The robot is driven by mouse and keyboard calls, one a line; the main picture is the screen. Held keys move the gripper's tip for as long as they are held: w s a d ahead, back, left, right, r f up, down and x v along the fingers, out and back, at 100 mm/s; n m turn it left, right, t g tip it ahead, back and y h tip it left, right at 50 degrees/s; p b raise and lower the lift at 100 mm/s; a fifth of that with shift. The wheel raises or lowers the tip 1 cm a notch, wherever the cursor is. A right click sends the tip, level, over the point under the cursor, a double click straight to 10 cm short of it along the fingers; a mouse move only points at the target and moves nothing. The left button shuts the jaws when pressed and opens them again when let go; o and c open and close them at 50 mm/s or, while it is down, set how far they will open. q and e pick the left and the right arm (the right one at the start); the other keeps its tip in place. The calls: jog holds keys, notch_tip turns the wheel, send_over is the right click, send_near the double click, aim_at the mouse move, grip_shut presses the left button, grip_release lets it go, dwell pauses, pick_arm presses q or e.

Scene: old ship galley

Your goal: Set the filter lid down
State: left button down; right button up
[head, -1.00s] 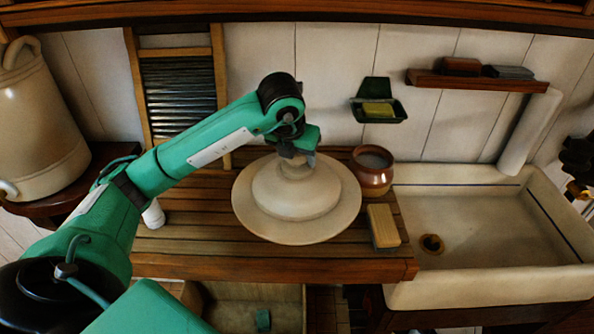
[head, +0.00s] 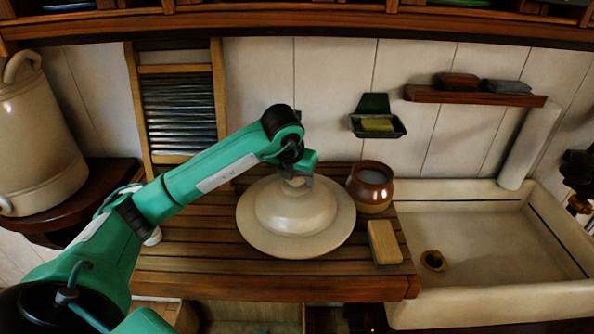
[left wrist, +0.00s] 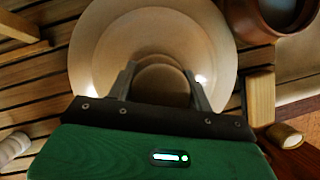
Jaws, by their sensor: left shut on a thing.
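The filter lid (head: 258,238) is a wide, round, cream disc with a raised dome and a knob on top. It is level over the slatted wooden board (head: 190,265), and I cannot tell for sure whether its rim touches the slats. My left gripper (head: 297,181) is above the lid's middle and shut on its knob. In the left wrist view the two fingers (left wrist: 162,82) sit on either side of the knob, with the lid (left wrist: 95,50) spread out beyond them. My right gripper is not in view.
A brown glazed pot (head: 371,190) stands close to the lid's right. A wooden-backed brush or block (head: 383,242) lies at the board's right end. The stone sink (head: 480,235) adjoins on the right. A washboard (head: 180,105) leans at the back.

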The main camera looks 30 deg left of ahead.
pick_arm(q)
jog(key=shift+w+f, duration=0.1)
jog(key=shift+f, duration=0.55)
jog(key=shift+w+a+f, duration=0.1)
jog(key=shift+w+a, duration=0.05)
jog(key=shift+a, duration=0.05)
jog(key=shift+f, duration=0.15)
jog(key=c, duration=0.6)
grip_release()
jog(key=shift+d, duration=0.1)
